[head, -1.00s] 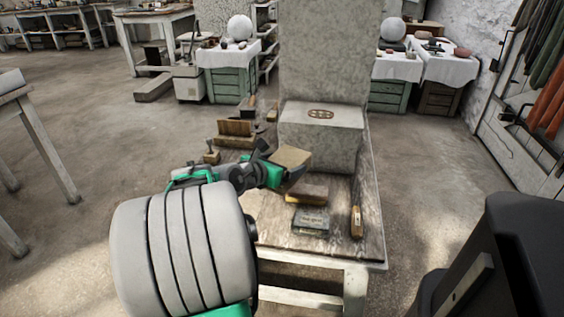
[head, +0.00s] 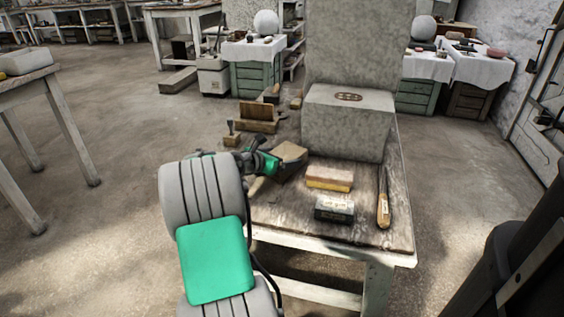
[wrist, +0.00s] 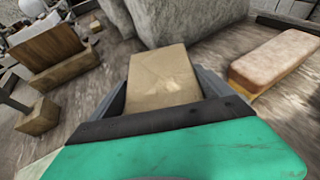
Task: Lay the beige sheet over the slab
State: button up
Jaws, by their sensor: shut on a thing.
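My gripper (wrist: 163,85) is shut on a beige, flat-faced rectangular piece (wrist: 162,75), seemingly the beige sheet; it looks folded or block-like. In the head view the piece (head: 290,153) is just off the front left corner of a grey stone block (head: 345,125), low over the table. I cannot tell whether it touches the table. A tall grey upright slab (head: 360,45) stands behind the block. The block's flat top is bare except for a small brown oval mark (head: 348,97). I cannot tell which stone the task calls the slab.
On the wooden table (head: 285,215) are a pink-and-yellow sponge-like block (head: 330,176), a dark box (head: 334,208) and a wooden-handled tool (head: 383,198) at the right. Wooden pieces (head: 258,118) lie at the back left. Another table (head: 40,85) stands at the far left.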

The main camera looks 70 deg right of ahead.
jog(key=o, duration=1.4)
